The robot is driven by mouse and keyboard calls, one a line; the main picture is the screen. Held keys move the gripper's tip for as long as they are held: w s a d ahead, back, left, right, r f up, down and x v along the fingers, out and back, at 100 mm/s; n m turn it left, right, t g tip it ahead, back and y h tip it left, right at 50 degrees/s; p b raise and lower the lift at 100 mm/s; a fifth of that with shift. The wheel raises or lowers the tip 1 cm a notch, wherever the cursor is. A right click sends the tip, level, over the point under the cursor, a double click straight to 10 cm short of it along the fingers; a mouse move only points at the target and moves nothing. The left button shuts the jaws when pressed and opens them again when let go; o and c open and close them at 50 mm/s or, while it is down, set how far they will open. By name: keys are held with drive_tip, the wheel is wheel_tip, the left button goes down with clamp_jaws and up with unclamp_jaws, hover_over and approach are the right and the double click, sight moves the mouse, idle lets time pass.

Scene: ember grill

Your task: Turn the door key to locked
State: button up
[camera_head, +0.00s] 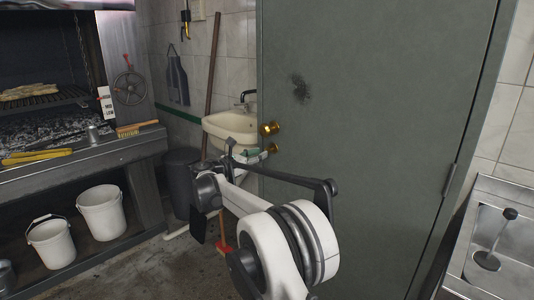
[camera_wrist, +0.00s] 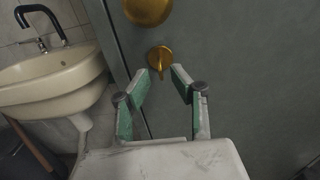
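The grey-green door (camera_head: 370,120) fills the right half of the head view, with a round brass knob (camera_head: 270,128) near its left edge. The knob also shows at the top of the wrist view (camera_wrist: 148,9). Below it is a round brass lock with a key (camera_wrist: 160,57) whose flat bow looks roughly upright. My gripper (camera_wrist: 160,72) is open, its two green-padded fingers apart on either side of the key's lower end. I cannot tell whether they touch it. In the head view my gripper (camera_head: 262,151) is at the lock and partly hides it.
A cream washbasin (camera_head: 228,128) with a dark tap stands left of the door, close to my gripper. A wooden pole (camera_head: 211,80) leans by it. The grill counter with white buckets (camera_head: 102,213) is at left. A steel sink (camera_head: 505,240) is at lower right.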

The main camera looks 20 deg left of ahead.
sight(269, 150)
drive_tip(key=shift+x, duration=2.35)
clamp_jaws()
